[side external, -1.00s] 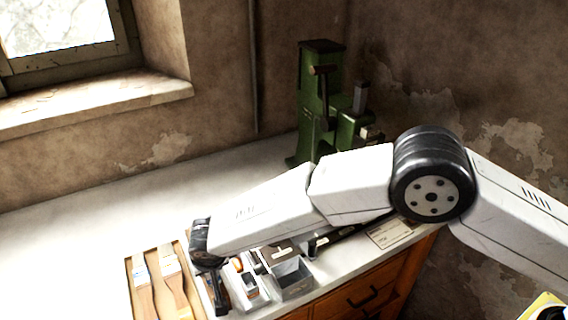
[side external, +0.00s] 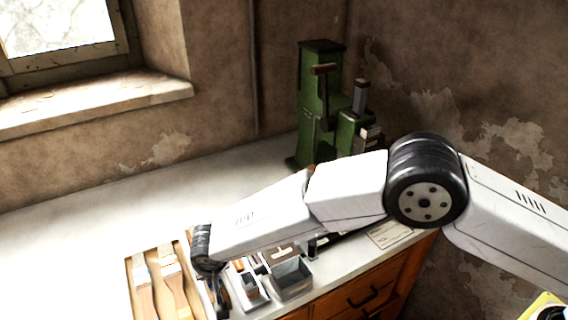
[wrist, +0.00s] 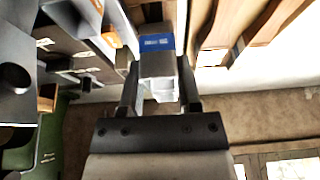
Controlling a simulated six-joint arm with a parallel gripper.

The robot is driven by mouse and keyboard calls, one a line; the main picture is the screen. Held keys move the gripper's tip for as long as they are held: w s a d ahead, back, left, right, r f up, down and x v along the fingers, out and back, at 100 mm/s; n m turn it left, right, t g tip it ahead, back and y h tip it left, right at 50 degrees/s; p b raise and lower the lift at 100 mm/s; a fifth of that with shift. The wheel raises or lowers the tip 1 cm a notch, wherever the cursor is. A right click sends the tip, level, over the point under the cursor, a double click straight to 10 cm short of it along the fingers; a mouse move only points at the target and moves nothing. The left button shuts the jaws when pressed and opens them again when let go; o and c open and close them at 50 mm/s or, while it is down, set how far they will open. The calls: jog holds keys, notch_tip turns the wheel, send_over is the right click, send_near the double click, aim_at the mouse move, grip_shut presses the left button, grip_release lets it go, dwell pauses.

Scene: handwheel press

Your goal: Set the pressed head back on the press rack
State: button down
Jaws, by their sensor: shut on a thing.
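The block sits between both fingers in the wrist view. In the side external view my gripper (side external: 219,293) points down at the counter's front, between the brush tray and small grey bins, and the held block cannot be made out there. The green press (side external: 318,105) stands at the back of the counter, well away from my gripper. I cannot tell for sure which fixture is the press rack.
A wooden tray with brushes (side external: 171,283) lies just left of my gripper. A paper card (side external: 392,234) lies near the counter edge.

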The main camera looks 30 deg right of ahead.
jog(key=shift+c, duration=1)
grip_release()
jog(key=v, duration=0.8)
jog(key=shift+f, duration=0.1)
